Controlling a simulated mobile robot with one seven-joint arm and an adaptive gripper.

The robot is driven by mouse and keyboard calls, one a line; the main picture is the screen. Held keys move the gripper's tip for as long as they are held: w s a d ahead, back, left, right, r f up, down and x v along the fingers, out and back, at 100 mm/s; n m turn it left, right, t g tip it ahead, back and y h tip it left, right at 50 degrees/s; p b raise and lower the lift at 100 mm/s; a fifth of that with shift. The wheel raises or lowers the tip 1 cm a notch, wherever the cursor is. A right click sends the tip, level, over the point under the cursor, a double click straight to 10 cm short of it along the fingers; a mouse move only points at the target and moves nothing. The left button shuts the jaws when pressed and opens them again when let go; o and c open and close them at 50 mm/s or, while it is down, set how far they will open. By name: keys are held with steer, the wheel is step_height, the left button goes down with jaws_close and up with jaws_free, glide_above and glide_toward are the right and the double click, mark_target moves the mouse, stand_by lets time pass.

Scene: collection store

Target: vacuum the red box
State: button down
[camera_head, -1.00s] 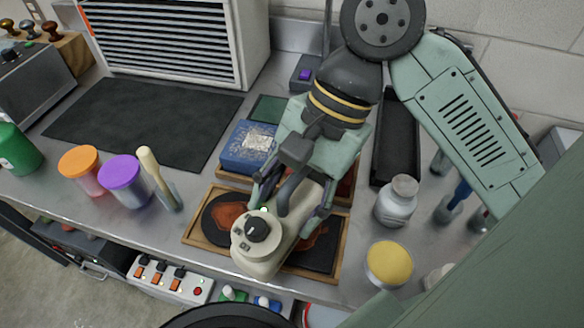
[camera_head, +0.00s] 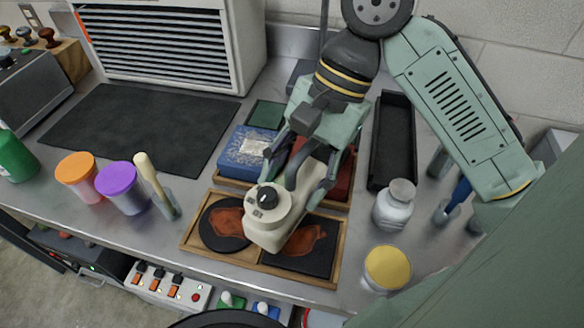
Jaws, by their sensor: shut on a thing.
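The red box (camera_head: 340,182) sits in the wooden tray behind my gripper, to the right of the blue box (camera_head: 243,152). My gripper and forearm hide much of it. My gripper (camera_head: 290,178) is shut on a cream handheld vacuum (camera_head: 270,225) with a black knob on its end. The vacuum is over the front wooden tray (camera_head: 192,232), which holds two black pads with reddish-brown patches (camera_head: 303,240). I cannot tell whether the vacuum touches anything below it. A whitish patch lies on top of the blue box.
A purple-lidded jar (camera_head: 120,180), an orange-lidded jar (camera_head: 78,174) and a brush in a glass (camera_head: 155,185) stand left. A white bottle (camera_head: 396,203), a yellow-lidded jar (camera_head: 386,268) and a long black tray (camera_head: 393,140) are right. The dark mat (camera_head: 140,120) is bare.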

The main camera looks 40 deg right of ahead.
steer(key=shift+w+d+r, duration=0.1)
steer(key=shift+w+d, duration=1.4)
steer(key=shift+d, duration=0.3)
steer(key=shift+r, duration=3)
steer(key=shift+r, duration=0.1)
steer(key=shift+r, duration=1.4)
